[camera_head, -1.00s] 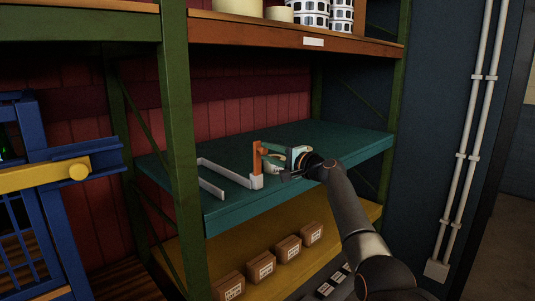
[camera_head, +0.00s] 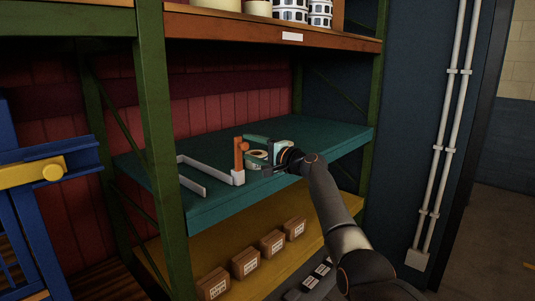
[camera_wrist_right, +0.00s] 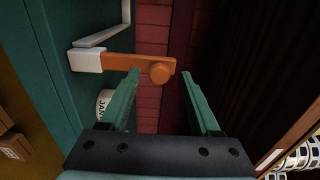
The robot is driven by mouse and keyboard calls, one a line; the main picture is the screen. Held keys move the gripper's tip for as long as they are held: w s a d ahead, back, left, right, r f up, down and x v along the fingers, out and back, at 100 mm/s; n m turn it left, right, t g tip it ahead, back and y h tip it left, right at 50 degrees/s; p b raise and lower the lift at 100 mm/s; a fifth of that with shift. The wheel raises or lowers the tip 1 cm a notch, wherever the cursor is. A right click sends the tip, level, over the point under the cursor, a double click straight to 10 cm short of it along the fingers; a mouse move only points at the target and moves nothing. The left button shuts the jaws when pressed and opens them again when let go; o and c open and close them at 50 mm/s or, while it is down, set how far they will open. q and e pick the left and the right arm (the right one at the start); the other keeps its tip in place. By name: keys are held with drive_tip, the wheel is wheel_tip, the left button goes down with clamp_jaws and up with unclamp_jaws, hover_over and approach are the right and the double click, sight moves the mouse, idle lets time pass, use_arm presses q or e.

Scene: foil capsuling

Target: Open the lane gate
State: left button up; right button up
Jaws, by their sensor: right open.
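The lane gate, an orange bar (camera_head: 241,153) on a pale grey block (camera_head: 238,177), stands upright at the end of pale rails (camera_head: 192,188) on the teal shelf. In the right wrist view the orange bar (camera_wrist_right: 120,62) runs across, with a round knob (camera_wrist_right: 160,73) near its end. My right gripper (camera_head: 254,154) is open at the gate's right side. In the right wrist view its green fingers (camera_wrist_right: 160,78) lie either side of the knob, with gaps visible. My left gripper is not in view.
A pale labelled can (camera_wrist_right: 103,103) stands on the teal shelf (camera_head: 215,212) close to my right gripper. An orange upper shelf (camera_head: 250,33) hangs above. Small boxes (camera_head: 245,262) stand on the yellow shelf below. A green post (camera_head: 160,120) and a blue frame (camera_head: 30,220) with a yellow bar are at left.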

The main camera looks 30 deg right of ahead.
drive_tip(key=b+v, duration=0.2)
drive_tip(key=v, duration=1)
drive_tip(key=shift+s, duration=0.1)
idle(0.4)
drive_tip(key=s+a+f+n+g+h, duration=0.1)
drive_tip(key=s+a+f+n+g, duration=0.2)
drive_tip(key=f, duration=0.9)
drive_tip(key=s+a+f+n+h, duration=0.2)
drive_tip(key=s+a+f, duration=0.15)
drive_tip(key=f, duration=0.85)
drive_tip(key=s+a+f+n+g+h, duration=0.1)
drive_tip(key=s+a+f+n+g, duration=0.2)
drive_tip(key=f, duration=0.9)
drive_tip(key=s+a+f+n, duration=0.2)
drive_tip(key=s+a+f, duration=0.1)
drive_tip(key=s, duration=0.6)
drive_tip(key=s+a+f+n+g, duration=0.1)
drive_tip(key=s+a+f+n, duration=0.2)
drive_tip(key=s+f, duration=0.3)
drive_tip(key=s+a+f+n+p, duration=0.1)
drive_tip(key=s+a+f+n, duration=0.2)
drive_tip(key=s, duration=1)
wheel_tip(320, 180, down, 2)
drive_tip(key=shift+s+a+f+g, duration=0.15)
drive_tip(key=shift+s+a+g, duration=0.15)
drive_tip(key=shift+a, duration=0.9)
